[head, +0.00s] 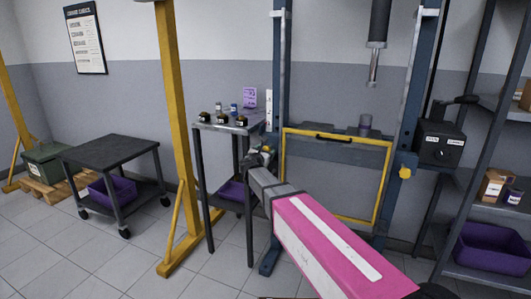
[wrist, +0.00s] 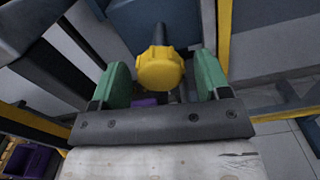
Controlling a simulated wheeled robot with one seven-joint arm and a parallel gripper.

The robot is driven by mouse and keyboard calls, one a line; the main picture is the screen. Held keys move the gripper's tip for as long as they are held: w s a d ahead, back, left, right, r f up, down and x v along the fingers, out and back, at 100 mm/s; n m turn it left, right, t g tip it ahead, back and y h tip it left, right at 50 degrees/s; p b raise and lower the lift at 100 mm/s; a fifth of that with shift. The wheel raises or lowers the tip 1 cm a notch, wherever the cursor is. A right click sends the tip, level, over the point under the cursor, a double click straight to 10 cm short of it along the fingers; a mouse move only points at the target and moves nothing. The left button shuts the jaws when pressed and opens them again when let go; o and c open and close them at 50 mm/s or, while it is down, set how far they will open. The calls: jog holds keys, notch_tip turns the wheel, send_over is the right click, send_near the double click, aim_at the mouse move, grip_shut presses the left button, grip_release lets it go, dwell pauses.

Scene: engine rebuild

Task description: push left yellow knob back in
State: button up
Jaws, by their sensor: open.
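The left yellow knob (wrist: 160,69) shows in the wrist view between the two green fingers of my gripper (wrist: 161,80), with a gap visible on each side. A dark rod extends behind the knob. In the head view my gripper (head: 260,159) is at the left blue post of the press, at the left edge of the yellow-framed guard. There the left knob (head: 267,149) is small and mostly hidden by my gripper. My gripper is open. How far the knob stands out from the post is hard to tell.
The right yellow knob (head: 405,172) is on the right post. A yellow-framed guard (head: 335,136) spans the posts. A small table (head: 228,127) with several small containers stands close left of my gripper. A yellow column (head: 174,120) and a black cart (head: 110,149) stand further left.

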aim_at(271, 145)
jog(key=shift+w+d, duration=0.1)
jog(key=shift+w, duration=0.15)
jog(key=c, duration=1.3)
jog(key=x, duration=0.6)
